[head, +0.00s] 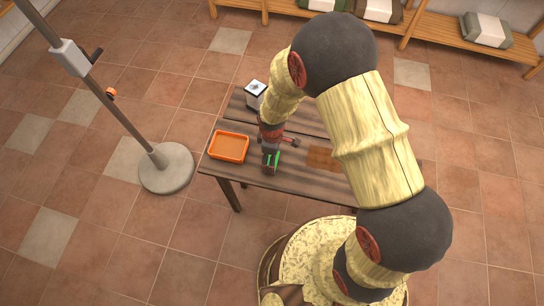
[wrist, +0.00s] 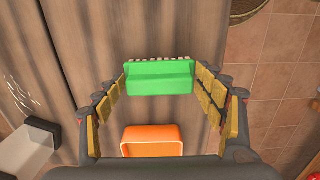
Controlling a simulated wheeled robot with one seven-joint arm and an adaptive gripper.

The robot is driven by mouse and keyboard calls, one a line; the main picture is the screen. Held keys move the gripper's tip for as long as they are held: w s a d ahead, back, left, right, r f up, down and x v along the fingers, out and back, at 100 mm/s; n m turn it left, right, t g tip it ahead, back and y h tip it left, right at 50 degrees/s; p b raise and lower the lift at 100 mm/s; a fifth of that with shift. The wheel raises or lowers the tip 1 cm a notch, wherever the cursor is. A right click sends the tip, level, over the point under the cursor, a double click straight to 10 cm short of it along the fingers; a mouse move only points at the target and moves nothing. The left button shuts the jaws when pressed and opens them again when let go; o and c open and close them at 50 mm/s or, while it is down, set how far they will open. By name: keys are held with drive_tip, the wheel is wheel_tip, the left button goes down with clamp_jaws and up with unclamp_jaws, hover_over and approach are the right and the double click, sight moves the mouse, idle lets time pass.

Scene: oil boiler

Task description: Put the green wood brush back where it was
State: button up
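The green wood brush (wrist: 159,78) is between my fingertips in the wrist view, a green block with a row of pale bristles along its far side. My gripper (wrist: 160,84) is shut on it, with one finger pad against each end. In the head view the brush (head: 272,159) shows as a small green patch at my gripper (head: 271,163), over the front part of the wooden table (head: 250,177). I cannot tell whether the brush touches the tabletop.
An orange tray (head: 229,147) lies on the table's left; it also shows in the wrist view (wrist: 152,142). A white-topped box (head: 256,88) stands at the back. A brown square (head: 322,158) lies right of my gripper. A pole stand (head: 166,168) is left of the table.

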drive_tip(key=shift+o, duration=0.5)
drive_tip(key=shift+r, duration=0.1)
drive_tip(key=shift+r, duration=0.3)
wheel_tip(320, 180, up, 12)
drive_tip(key=p, duration=0.2)
drive_tip(key=shift+f, duration=0.15)
drive_tip(key=s+d+r+m+t, duration=0.1)
drive_tip(key=d+r+m, duration=0.2)
drive_tip(key=r, duration=0.6)
drive_tip(key=d+r+m+t, duration=0.1)
drive_tip(key=d+r+m, duration=0.25)
drive_tip(key=r, duration=0.55)
drive_tip(key=s+d+r+m+t, duration=0.3)
drive_tip(key=s+d+r+m, duration=0.5)
drive_tip(key=s+r, duration=0.5)
drive_tip(key=shift+s+d+r+t, duration=0.3)
drive_tip(key=shift+s+d+r, duration=0.05)
drive_tip(key=shift+d+r, duration=0.1)
